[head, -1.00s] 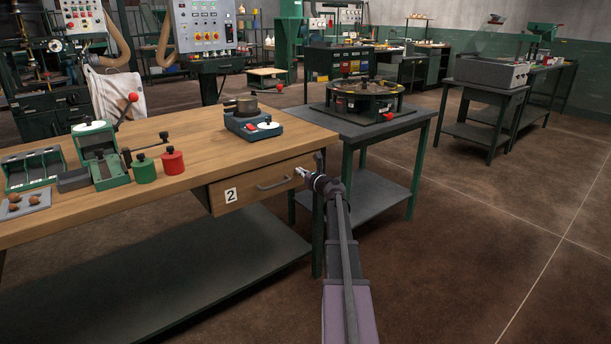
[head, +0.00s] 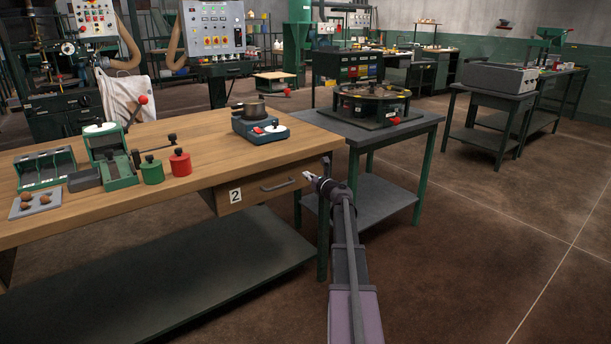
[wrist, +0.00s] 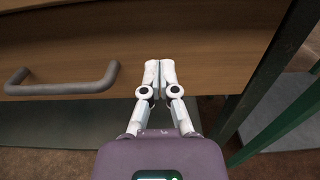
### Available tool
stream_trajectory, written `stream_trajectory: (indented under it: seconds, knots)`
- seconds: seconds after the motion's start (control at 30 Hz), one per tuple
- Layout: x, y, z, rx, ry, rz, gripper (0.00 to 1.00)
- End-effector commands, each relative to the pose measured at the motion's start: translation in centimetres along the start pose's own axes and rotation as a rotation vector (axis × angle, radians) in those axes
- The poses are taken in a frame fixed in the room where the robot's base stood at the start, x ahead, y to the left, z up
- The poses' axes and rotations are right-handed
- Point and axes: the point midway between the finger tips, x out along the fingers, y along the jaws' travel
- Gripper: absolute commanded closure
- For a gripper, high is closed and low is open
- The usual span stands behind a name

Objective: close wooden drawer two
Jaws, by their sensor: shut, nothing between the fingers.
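Wooden drawer two (head: 246,193) is under the right end of the wooden workbench, with a white label "2" (head: 236,196) and a grey bar handle (head: 280,185). A strip of its left side shows, so it stands a little out from the bench. My gripper (head: 308,176) is shut and empty at the right end of the drawer front. In the wrist view, the closed fingertips (wrist: 160,65) are at the lower part of the drawer front (wrist: 210,45), right of the handle (wrist: 62,83) and apart from it. Actual contact cannot be told.
The workbench top (head: 205,147) holds a blue scale with a pot (head: 258,123), a red canister (head: 180,163) and a green canister (head: 152,170). A green bench leg is close right of my gripper. A grey side table (head: 395,135) stands behind. Floor at right is clear.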

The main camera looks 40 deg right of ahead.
Motion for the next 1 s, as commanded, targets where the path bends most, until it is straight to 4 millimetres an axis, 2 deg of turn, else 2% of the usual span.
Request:
stream_trajectory:
  seconds: [0.3,0.53,0.73,1.0]
  knots:
    - [-5.8,0.1,-0.1,-0.002,0.001,-0.006,1.00]
    - [-9.2,0.1,-0.1,-0.003,0.002,-0.005,1.00]
    - [-10.8,0.1,-0.1,-0.003,0.002,-0.003,1.00]
    - [-11.2,0.1,-0.1,-0.003,0.002,-0.002,1.00]
